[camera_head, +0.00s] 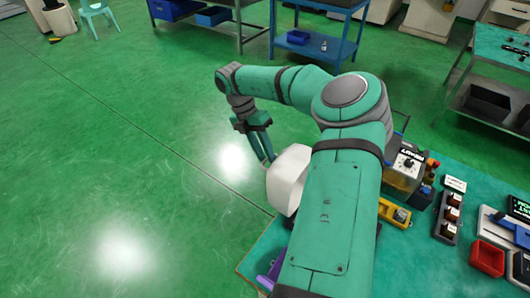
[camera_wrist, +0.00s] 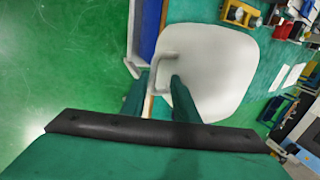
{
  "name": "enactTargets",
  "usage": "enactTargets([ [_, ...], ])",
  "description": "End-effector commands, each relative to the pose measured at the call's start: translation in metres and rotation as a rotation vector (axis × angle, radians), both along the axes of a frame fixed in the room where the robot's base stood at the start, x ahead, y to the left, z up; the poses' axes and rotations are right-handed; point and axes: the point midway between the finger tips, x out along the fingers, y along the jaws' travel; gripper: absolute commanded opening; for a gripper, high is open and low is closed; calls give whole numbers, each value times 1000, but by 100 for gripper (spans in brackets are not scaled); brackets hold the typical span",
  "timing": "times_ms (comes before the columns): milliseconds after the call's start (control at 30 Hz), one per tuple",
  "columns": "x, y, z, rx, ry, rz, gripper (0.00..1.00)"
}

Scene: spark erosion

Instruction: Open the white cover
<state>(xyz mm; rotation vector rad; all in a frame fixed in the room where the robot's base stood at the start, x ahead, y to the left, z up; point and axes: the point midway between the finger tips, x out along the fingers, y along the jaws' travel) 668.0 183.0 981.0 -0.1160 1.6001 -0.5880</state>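The white cover (camera_wrist: 215,75) is a rounded panel filling the upper middle of the wrist view. A white handle loop (camera_wrist: 150,66) stands at its left edge. In the head view the cover (camera_head: 287,181) is partly hidden behind my arm, at the left edge of the teal bench. My gripper (camera_wrist: 155,88) is open, one finger at the cover's left side, the other in front of its face, with the handle's lower part between or just beyond them. I cannot tell whether they touch it. In the head view my gripper (camera_head: 267,158) points down at the cover's upper left.
The teal bench (camera_head: 428,262) carries a red bin (camera_head: 487,258), a yellow tray (camera_head: 394,214) and a boxed device (camera_head: 405,170) right of my arm. A blue-and-white frame (camera_wrist: 146,30) stands beside the cover. Green floor (camera_head: 120,170) on the left is clear.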

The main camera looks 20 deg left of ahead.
Motion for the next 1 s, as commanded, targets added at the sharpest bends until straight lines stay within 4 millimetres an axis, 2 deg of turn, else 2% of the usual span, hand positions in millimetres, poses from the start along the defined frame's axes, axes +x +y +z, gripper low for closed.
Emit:
enactTargets([
  [167, 4, 10, 22, 1, -4, 0, 28],
  [400, 10, 29, 63, 2, -7, -1, 28],
  [600, 14, 40, 88, 2, -6, 0, 28],
  [767, 15, 44, 96, 2, -6, 0, 28],
  [1000, 15, 44, 97, 2, -6, 0, 28],
])
